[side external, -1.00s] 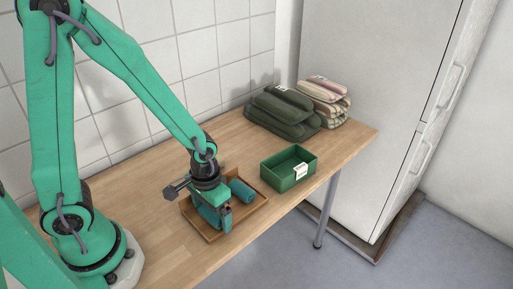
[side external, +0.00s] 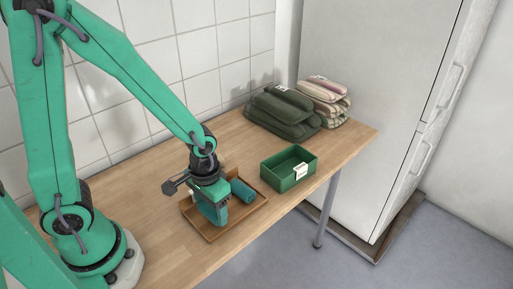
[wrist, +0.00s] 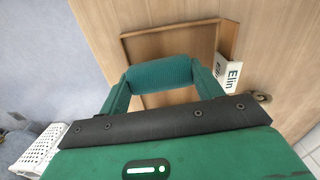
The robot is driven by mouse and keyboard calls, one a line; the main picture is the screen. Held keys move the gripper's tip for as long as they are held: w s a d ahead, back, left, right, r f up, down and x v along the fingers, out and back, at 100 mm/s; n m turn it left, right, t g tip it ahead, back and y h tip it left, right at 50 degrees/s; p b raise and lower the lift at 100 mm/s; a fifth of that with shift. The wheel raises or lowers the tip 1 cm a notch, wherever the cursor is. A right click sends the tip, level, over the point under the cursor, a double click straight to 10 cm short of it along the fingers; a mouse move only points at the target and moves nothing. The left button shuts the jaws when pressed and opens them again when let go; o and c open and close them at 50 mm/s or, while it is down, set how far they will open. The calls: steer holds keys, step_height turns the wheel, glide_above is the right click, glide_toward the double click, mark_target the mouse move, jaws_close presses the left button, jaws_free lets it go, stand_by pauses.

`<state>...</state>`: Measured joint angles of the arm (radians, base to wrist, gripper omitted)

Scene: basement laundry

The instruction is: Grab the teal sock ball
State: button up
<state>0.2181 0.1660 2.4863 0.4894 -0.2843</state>
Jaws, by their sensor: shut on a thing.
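My gripper (side external: 214,215) is shut on a teal sock ball, a ribbed roll (wrist: 160,73) that spans the gap between my two green fingers in the wrist view. In the side view my gripper hangs over the left part of a shallow wooden tray (side external: 258,208), and the fingers mostly hide the held roll. A second teal roll (side external: 242,190) lies in the tray, right of my gripper. The tray's wooden rim (wrist: 170,32) shows behind the held roll in the wrist view.
A green box (side external: 288,168) with a white label stands right of the tray. Folded dark green cloth (side external: 284,112) and striped cloth (side external: 325,96) lie at the back by a white fridge (side external: 370,110). A card reading "Elin" (wrist: 228,72) is at the tray's edge.

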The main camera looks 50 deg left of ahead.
steer(key=shift+r, duration=0.8)
steer(key=s+d+r, duration=0.8)
steer(key=shift+d, duration=0.25)
